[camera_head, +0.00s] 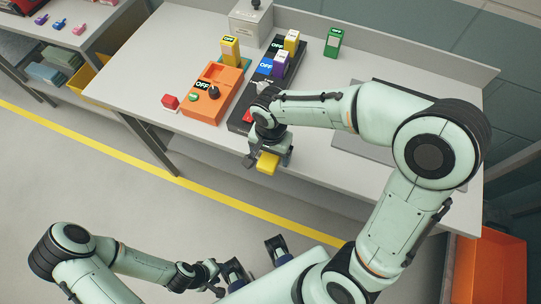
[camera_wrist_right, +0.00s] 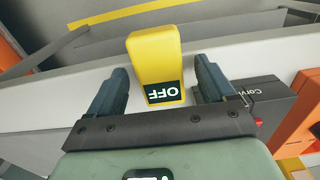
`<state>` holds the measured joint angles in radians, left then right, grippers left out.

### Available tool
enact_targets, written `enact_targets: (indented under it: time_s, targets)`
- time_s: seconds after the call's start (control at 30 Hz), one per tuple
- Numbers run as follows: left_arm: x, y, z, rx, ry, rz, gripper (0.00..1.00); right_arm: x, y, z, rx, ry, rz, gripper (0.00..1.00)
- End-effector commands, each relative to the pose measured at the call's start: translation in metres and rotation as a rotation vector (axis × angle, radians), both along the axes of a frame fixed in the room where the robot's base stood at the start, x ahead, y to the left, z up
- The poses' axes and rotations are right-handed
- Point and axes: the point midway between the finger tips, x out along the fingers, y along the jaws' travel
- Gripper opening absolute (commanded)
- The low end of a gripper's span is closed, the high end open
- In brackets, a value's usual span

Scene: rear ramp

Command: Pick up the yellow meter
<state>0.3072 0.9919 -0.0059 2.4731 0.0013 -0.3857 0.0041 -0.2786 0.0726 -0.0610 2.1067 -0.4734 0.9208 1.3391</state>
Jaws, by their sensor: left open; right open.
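A yellow meter with a dark OFF display sits between the fingers of my right gripper (camera_head: 268,160) at the table's front edge. In the right wrist view the meter (camera_wrist_right: 153,65) stands between the two open fingers (camera_wrist_right: 152,88), with a visible gap on each side. In the head view its yellow end (camera_head: 267,163) shows below the gripper, and the wrist hides the rest. Another yellow meter (camera_head: 230,51) stands behind the orange tester, and a third yellow one (camera_head: 291,41) is on the black base. My left gripper (camera_head: 256,260) is open and empty, low in the head view, away from the table.
The orange tester (camera_head: 222,76) and black base (camera_head: 238,119) stand left of my right wrist, with blue and purple meters on the base. A green meter (camera_head: 333,42) and grey box (camera_head: 251,22) stand behind. An orange bin (camera_head: 488,275) is at lower right.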

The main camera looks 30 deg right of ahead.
Motion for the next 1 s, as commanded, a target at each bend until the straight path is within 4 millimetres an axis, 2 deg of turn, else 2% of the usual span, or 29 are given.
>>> enact_targets:
  time_s: [0.27,0.3,0.37,0.4,0.5,0.83,1.0]
  targets:
    - [0.000,0.000,0.000,0.000,0.000,0.000,0.43,0.000,0.000,-0.005,0.001,-0.002,-0.001,0.83]
    - [0.000,0.000,0.000,0.000,0.000,0.000,0.43,0.000,0.000,-0.005,0.001,-0.002,-0.001,0.76]
    - [0.000,0.000,0.000,0.000,0.000,0.000,0.43,0.000,0.000,-0.005,0.001,-0.002,-0.001,0.57]
    - [0.000,0.000,0.000,0.000,0.000,0.000,0.43,0.000,0.000,-0.005,0.001,-0.002,-0.001,0.44]
    - [0.000,0.000,0.000,0.000,0.000,0.000,0.43,0.000,0.000,-0.005,0.001,-0.001,-0.001,0.17]
    - [0.000,0.000,0.000,0.000,0.000,0.000,0.43,0.000,0.000,-0.004,0.001,0.001,0.000,0.17]
    - [0.001,0.000,0.002,0.000,-0.001,0.000,0.43,0.000,0.000,0.007,0.001,-0.002,-0.001,0.17]
